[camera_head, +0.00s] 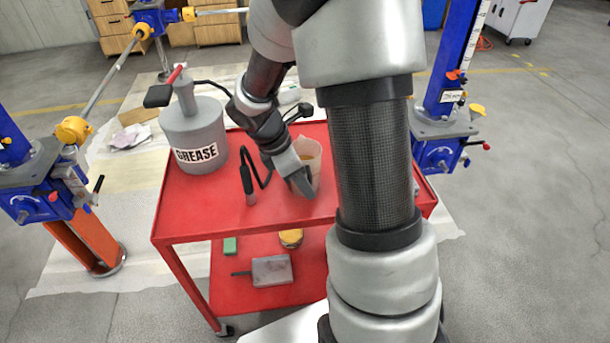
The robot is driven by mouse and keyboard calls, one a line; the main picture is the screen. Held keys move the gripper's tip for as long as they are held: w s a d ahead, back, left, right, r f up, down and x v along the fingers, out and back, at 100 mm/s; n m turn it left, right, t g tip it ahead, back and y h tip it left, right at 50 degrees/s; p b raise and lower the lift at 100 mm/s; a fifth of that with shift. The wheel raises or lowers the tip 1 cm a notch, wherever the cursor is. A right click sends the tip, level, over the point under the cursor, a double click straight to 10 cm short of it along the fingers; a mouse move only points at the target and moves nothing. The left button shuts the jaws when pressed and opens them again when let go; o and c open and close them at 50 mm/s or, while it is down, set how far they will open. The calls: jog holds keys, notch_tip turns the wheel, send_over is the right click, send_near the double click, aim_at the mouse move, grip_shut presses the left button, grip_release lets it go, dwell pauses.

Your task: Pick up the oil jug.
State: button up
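A pale, translucent jug (313,153), which looks like the oil jug, stands upright on the red cart's top shelf. My gripper (301,182) points down at its near left side and covers part of it. One dark finger shows against the jug's front. I cannot tell whether the fingers touch the jug or how far apart they are. My forearm hides the shelf just right of the jug.
A grey grease pump (196,135) with a black hose stands left on the red cart (185,210). Blue screw jacks (440,130) stand on both sides.

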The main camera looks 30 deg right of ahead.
jog(key=x, duration=0.2)
jog(key=shift+d+f, duration=0.2)
jog(key=shift+f, duration=0.15)
jog(key=shift+c, duration=0.5)
grip_shut()
jog(key=shift+r, duration=0.1)
jog(key=shift+r, duration=0.1)
notch_tip(320, 180, up, 10)
jog(key=p, duration=0.2)
jog(key=shift+p, duration=0.3)
